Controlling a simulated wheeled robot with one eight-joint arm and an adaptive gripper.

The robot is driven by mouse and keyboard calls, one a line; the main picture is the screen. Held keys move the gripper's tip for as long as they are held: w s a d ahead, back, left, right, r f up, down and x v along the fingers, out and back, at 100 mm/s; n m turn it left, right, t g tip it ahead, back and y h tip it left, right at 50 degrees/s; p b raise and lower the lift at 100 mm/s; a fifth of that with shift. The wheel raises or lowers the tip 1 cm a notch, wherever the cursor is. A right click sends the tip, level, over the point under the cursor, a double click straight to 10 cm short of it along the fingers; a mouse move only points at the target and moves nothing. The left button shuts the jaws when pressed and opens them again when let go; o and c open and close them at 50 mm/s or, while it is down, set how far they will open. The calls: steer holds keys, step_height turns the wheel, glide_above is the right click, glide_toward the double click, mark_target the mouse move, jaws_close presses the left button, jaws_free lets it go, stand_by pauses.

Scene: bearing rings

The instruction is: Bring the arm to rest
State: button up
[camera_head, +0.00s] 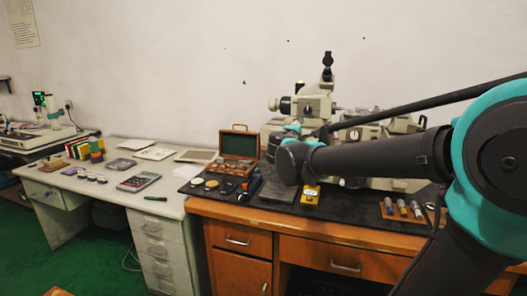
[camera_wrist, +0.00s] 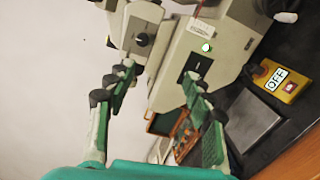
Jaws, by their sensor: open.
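My gripper (camera_wrist: 158,76) is open in the wrist view, its two green-padded fingers apart and nothing between them. The beige machine (camera_wrist: 185,60) with a dial and a small green light lies beyond the fingers; how far off, I cannot tell. In the head view my arm reaches in from the right, over the wooden desk (camera_head: 300,225). My gripper is mostly hidden there behind my dark wrist.
A yellow switch box (camera_head: 310,195) stands by a dark plate below my wrist. An open wooden case (camera_head: 238,148) stands to its left. A rack of small cylinders (camera_head: 403,209) is at the right. The pale left desk (camera_head: 178,188) holds a tablet, papers and several discs.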

steer(key=s+d+f+m+g, duration=0.35)
steer(key=s+d+f, duration=0.2)
steer(key=f, duration=0.45)
steer(key=s+d+f+m+g, duration=0.3)
steer(key=s+d+f+m, duration=0.25)
steer(key=f, duration=0.45)
steer(key=s+a+f+m+g+y, duration=0.2)
steer(key=s+f+m+y, duration=0.1)
steer(key=s+f, duration=0.5)
steer(key=s+a+f+m+g+y, duration=0.2)
steer(key=s+a+f+m+g, duration=0.1)
steer(key=s+f, duration=0.6)
steer(key=shift+s+m+y, duration=0.3)
steer(key=shift+s+y, duration=0.1)
steer(key=shift+s, duration=0.25)
